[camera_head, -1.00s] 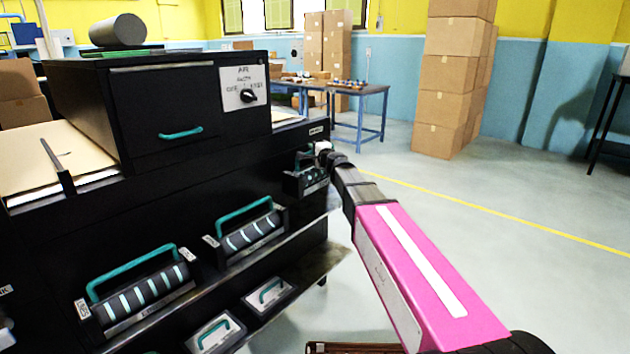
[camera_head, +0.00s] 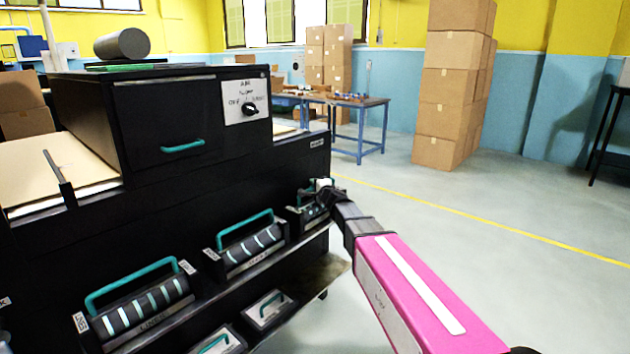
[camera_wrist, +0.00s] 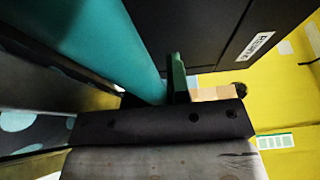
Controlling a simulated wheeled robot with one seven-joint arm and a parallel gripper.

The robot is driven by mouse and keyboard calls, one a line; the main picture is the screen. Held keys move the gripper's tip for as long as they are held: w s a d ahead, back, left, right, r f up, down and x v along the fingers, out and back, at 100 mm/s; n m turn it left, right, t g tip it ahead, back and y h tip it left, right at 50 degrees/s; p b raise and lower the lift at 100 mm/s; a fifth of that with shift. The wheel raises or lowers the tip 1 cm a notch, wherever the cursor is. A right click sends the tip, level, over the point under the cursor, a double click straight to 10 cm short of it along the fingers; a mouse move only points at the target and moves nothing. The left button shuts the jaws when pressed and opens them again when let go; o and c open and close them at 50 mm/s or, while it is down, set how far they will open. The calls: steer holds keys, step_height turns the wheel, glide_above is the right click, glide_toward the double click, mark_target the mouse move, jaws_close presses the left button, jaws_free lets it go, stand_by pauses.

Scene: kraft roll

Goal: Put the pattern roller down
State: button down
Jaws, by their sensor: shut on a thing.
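The pattern roller (camera_head: 310,214) is at the right end of the black cart's side shelf, with a dark body and a teal handle. My gripper (camera_head: 325,189) is shut on that handle at the cart's right corner. In the wrist view the teal handle (camera_wrist: 112,48) runs large beside a finger (camera_wrist: 178,80), and a dark surface with pale round spots (camera_wrist: 30,130) shows at left. The roller sits low at the shelf, in line with the others. Whether it touches its holder cannot be told; my gripper partly hides it.
Two other teal-handled rollers (camera_head: 250,250) (camera_head: 145,308) sit in holders to the left. Flat teal-handled blocks (camera_head: 268,308) lie on the lower shelf (camera_head: 318,278). A black cabinet (camera_head: 190,115) bearing a grey cylinder (camera_head: 122,45) stands above. Open floor (camera_head: 480,240) is at right.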

steer(key=shift+f, duration=0.1)
stand_by(0.3)
steer(key=c, duration=1.1)
jaws_free()
steer(key=shift+f, duration=0.1)
